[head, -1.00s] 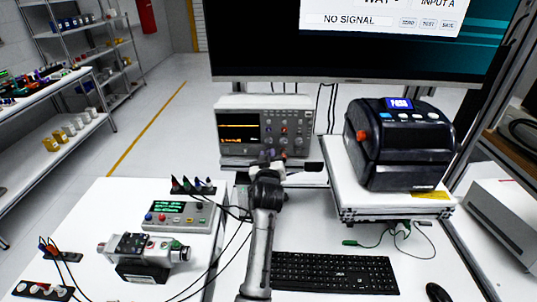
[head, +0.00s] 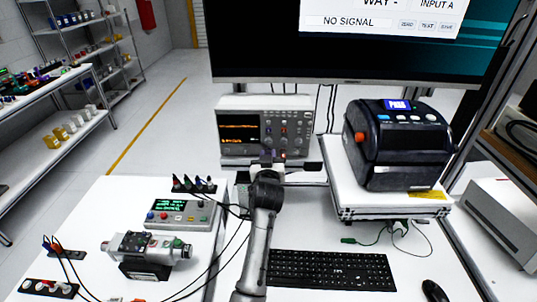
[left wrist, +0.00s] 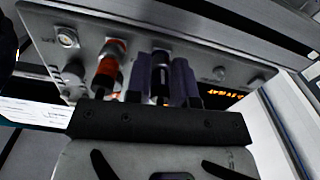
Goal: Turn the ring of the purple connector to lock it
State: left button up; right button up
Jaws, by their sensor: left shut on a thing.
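My left gripper (head: 268,158) is at the front panel of the grey bench instrument (head: 240,105), and its arm rises from the bottom of the head view. In the left wrist view, the left gripper's two fingers (left wrist: 161,82) stand on either side of the dark purple connector (left wrist: 160,78) and are shut on it. The connector points into the panel, beside a red connector (left wrist: 108,72) on its left. The fingers hide the sides of the ring, so its turn angle cannot be read. The right gripper is not in view.
A black label printer (head: 400,145) stands on a white stand at the right. The keyboard (head: 330,270) lies in front, and a monitor (head: 340,50) hangs above. Cables cross the bench left of my arm.

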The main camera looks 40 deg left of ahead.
pick_arm(q)
jog(key=shift+m+p, duration=0.5)
jog(key=shift+m, duration=0.1)
jog(key=shift+m+p, duration=0.7)
jog(key=shift+m, duration=0.2)
jog(key=shift+m+p, duration=0.7)
jog(key=shift+m, duration=0.3)
jog(key=shift+m+p, duration=0.7)
jog(key=shift+m, duration=0.3)
jog(key=shift+m+p, duration=0.5)
jog(key=shift+m, duration=0.2)
jog(key=o, duration=0.5)
